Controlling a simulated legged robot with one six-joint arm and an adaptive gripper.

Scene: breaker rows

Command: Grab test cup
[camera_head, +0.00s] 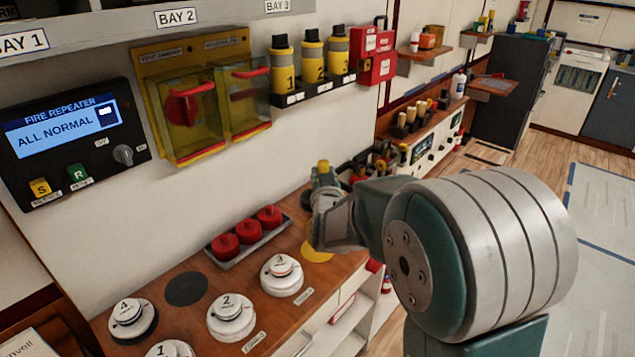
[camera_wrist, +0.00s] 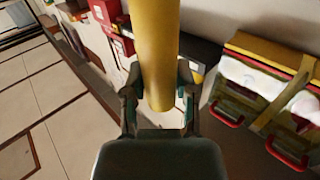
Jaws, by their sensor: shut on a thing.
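My gripper (camera_head: 323,190) is over the wooden counter, near its back edge, and is shut on a yellow cylinder (camera_wrist: 156,55). In the wrist view, the cylinder stands between both fingers and runs out past the top of the picture. In the head view only a small yellow end (camera_head: 323,166) shows above the fingers; the rest is hidden by my gripper. No label reads as "test cup", so I cannot tell for sure that this cylinder is it. A flat yellow disc (camera_head: 317,252) lies on the counter below my gripper.
White detectors, one marked 2 (camera_head: 231,316), and a tray of red knobs (camera_head: 248,238) are on the counter, with a dark disc (camera_head: 186,289). Above are yellow canisters (camera_head: 312,58), yellow covered boxes (camera_head: 205,105) and the fire repeater panel (camera_head: 70,140). Open floor lies right.

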